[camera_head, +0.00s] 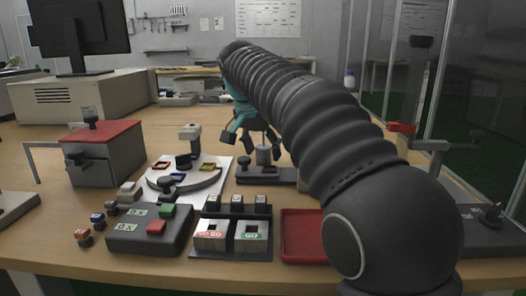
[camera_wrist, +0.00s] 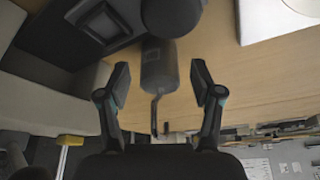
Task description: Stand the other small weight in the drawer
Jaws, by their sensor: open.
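My gripper (camera_head: 252,138) is open, pointing down over the back middle of the table. In the wrist view its two fingers (camera_wrist: 160,78) stand apart on either side of a grey cylinder with a thin hook, which looks like a weight (camera_wrist: 158,62). A gap shows on both sides of it. The head view shows a grey cylinder (camera_head: 263,156) under the fingers, by a dark base (camera_head: 266,175). A grey box with a red top (camera_head: 104,158) and a front knob stands at left; it may hold the drawer, but no open drawer can be made out.
In front are a button box (camera_head: 150,231), a two-bin holder (camera_head: 232,237) and an empty red tray (camera_head: 303,236). My arm hides the table's right middle.

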